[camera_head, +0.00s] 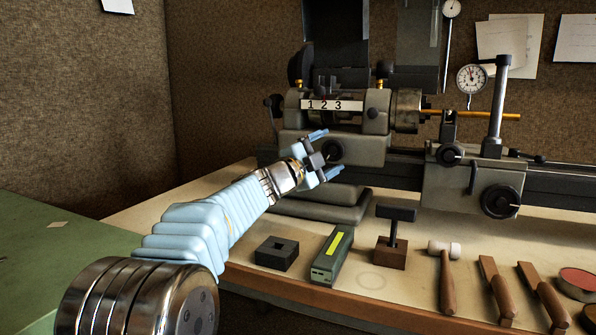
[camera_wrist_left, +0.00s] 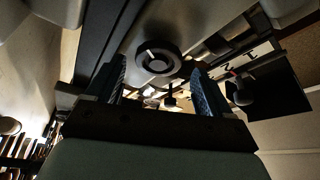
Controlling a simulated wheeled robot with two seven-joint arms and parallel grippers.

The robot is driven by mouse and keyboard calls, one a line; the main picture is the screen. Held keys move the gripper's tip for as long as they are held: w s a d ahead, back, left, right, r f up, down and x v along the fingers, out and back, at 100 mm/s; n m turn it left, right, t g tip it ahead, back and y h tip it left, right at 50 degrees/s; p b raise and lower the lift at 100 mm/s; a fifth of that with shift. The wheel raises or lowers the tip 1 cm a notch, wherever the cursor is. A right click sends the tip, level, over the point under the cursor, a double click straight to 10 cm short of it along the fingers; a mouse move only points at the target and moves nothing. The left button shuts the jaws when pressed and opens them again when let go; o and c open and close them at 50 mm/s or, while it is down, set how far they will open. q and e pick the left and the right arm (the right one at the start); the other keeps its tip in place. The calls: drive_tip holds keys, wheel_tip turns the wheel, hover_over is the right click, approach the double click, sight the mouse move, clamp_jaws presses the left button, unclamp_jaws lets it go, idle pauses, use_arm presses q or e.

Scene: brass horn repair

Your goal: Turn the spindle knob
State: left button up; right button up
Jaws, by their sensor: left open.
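A dark round knob (camera_head: 333,151) sits low on the front of the grey headstock (camera_head: 372,148), below a white strip marked 1 2 3. In the left wrist view the knob (camera_wrist_left: 158,60) is a black disc with a pale line mark on its face. My left gripper (camera_head: 326,153) is open, with its blue fingers on either side of the knob in the picture. In the left wrist view the fingers (camera_wrist_left: 159,72) also flank the knob, and nothing is held. I cannot tell whether they touch it. My right gripper is out of view.
A handwheel (camera_head: 501,201) and a smaller knob (camera_head: 451,155) are on the lathe at the right. On the bench front lie a black block (camera_head: 276,253), a green box (camera_head: 333,256), a stand (camera_head: 392,250), a mallet (camera_head: 447,275) and a red tin (camera_head: 577,282).

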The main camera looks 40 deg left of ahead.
use_arm(q)
drive_tip(key=shift+s+f, duration=0.3)
drive_tip(key=shift+s, duration=0.35)
drive_tip(key=b+v, duration=0.2)
drive_tip(key=v, duration=0.9)
drive_tip(key=shift+s+a, duration=0.1)
drive_tip(key=shift+a, duration=0.05)
drive_tip(key=shift+f, duration=0.1)
